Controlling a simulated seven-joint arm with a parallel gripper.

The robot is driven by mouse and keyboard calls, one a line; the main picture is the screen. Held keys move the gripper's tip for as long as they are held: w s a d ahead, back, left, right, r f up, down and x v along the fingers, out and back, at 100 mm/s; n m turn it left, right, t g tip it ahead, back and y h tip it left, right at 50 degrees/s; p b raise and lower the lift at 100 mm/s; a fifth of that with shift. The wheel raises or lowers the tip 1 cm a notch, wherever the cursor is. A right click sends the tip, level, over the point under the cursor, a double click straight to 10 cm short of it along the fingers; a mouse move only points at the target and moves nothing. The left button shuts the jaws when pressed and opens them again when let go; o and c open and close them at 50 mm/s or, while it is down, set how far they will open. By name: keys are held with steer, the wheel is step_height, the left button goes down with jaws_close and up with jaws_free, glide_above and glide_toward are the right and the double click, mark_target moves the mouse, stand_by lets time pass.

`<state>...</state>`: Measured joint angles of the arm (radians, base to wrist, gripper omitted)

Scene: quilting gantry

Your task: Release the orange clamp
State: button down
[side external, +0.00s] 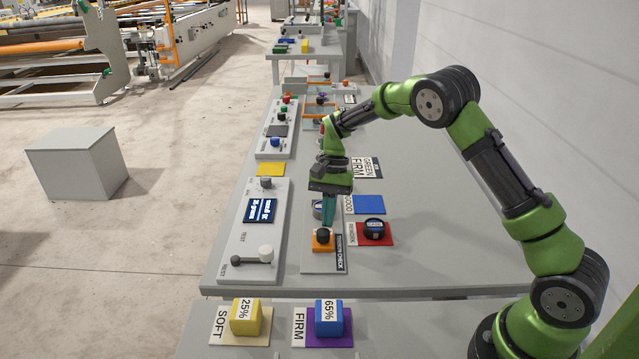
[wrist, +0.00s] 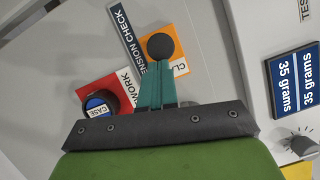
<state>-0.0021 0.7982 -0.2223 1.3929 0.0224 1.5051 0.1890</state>
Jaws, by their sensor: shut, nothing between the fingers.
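The orange clamp (side external: 315,245) is an orange square plate with a round black knob (side external: 323,236) on top, on the grey tension check panel (side external: 312,264). In the wrist view the orange plate (wrist: 180,65) is partly covered by its black knob (wrist: 160,46) and my fingers. My gripper (side external: 327,228) points down with its teal fingers shut, its tips right at the knob. In the wrist view my gripper (wrist: 158,62) is shut and empty, with the knob just beyond the tips. I cannot tell whether the tips touch the knob.
A red rework pad (side external: 388,238) with a dark case puck (side external: 374,229) lies just right of the clamp. A blue pad (side external: 369,204) is behind it. A 35 grams display (side external: 260,210) and a lever (side external: 265,254) stand on the left panel. Bare table lies to the right.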

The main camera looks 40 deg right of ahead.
steer(key=shift+s+a+f, duration=0.1)
steer(key=shift+s+a, duration=0.1)
steer(key=shift+s, duration=0.05)
steer(key=d, duration=0.1)
steer(key=w+d, duration=0.2)
steer(key=d, duration=0.1)
steer(key=shift+w, duration=0.25)
steer(key=v, duration=1)
steer(key=shift+a, duration=0.3)
steer(key=shift+s, duration=0.1)
